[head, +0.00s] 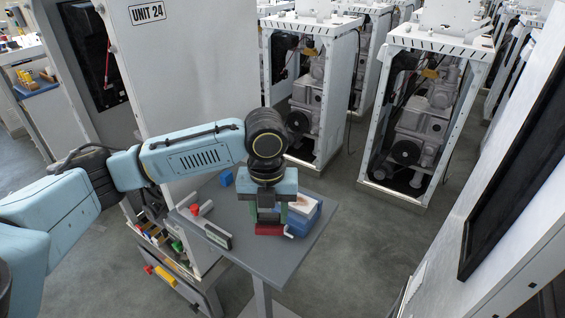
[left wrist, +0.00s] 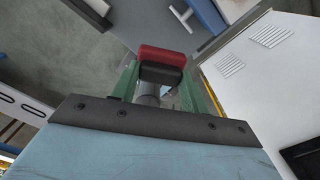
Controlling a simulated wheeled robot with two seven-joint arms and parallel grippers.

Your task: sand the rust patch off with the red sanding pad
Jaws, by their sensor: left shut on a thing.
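My left gripper (head: 268,218) points down over the grey table, its green fingers shut on the red sanding pad (head: 269,230). In the left wrist view the pad (left wrist: 162,56), red with a dark layer, sits between the green fingertips (left wrist: 160,85). Just right of the gripper in the head view stands a blue vise-like block (head: 305,222) with a small crank, bearing a pale plate (head: 303,203). The gripper hides part of it. A faint brownish tint shows on the plate, but I cannot make out the rust patch clearly. My right gripper is not in view.
The grey table (head: 275,262) also bears a grey level-like tool (head: 218,236), a red-tipped item (head: 195,209) and a small blue block (head: 227,178). A white cabinet marked UNIT 24 (head: 190,70) stands behind my arm. Open machine frames (head: 425,110) stand beyond.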

